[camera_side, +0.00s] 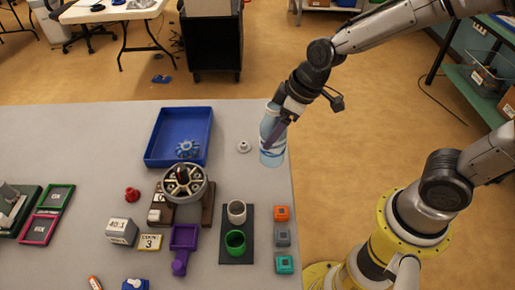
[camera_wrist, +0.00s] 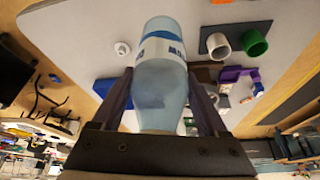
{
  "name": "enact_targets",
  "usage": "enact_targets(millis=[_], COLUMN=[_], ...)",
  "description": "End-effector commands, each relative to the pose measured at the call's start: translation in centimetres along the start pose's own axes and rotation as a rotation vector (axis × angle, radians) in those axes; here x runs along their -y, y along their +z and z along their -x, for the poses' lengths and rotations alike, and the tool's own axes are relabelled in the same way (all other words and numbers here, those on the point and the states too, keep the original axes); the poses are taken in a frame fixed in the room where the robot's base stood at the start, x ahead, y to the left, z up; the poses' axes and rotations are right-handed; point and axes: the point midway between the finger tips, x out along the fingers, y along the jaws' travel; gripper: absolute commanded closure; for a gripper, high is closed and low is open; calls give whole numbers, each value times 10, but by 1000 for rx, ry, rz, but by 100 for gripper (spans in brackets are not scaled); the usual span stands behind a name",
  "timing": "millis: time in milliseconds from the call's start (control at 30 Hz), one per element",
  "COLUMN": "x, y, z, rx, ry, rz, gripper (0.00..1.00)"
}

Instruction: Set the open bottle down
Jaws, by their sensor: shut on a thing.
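A clear pale-blue bottle with a blue and white label (camera_side: 268,152) is held between the fingers of my gripper (camera_side: 281,124). In the side view it leans slightly and appears over the table's right side; its gap above the tabletop is hard to judge. In the wrist view the bottle (camera_wrist: 162,75) fills the middle, with a dark finger on each side. A small white cap-like piece (camera_side: 243,147) lies on the grey table (camera_side: 80,125) just left of the bottle, and shows in the wrist view (camera_wrist: 122,48).
A blue tray (camera_side: 158,152) with a blue gear stands left. A round grey part (camera_side: 184,186), a dark mat (camera_side: 237,256) with a white cup (camera_side: 237,212) and a green cup (camera_side: 235,242), and several coloured blocks (camera_side: 282,214) sit nearer. The table's right edge is close to the bottle.

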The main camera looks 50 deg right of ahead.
Motion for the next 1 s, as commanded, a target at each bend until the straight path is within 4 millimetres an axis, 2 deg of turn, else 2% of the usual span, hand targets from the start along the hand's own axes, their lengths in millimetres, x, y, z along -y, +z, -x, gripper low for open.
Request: enact_targets(millis=[33, 200, 500, 600, 733, 1000], x=[-1, -7, -12, -12, -12, -12], y=[-1, -10, -18, -11, -7, -6], z=[-14, -44, -72, -85, -95, -96], rx=[8, 5, 4, 4, 1, 1], ry=[-3, -2, -1, -2, 0, 0], rz=[-2, -3, -3, -2, -1, -1], gripper=[76, 76, 76, 76, 76, 76])
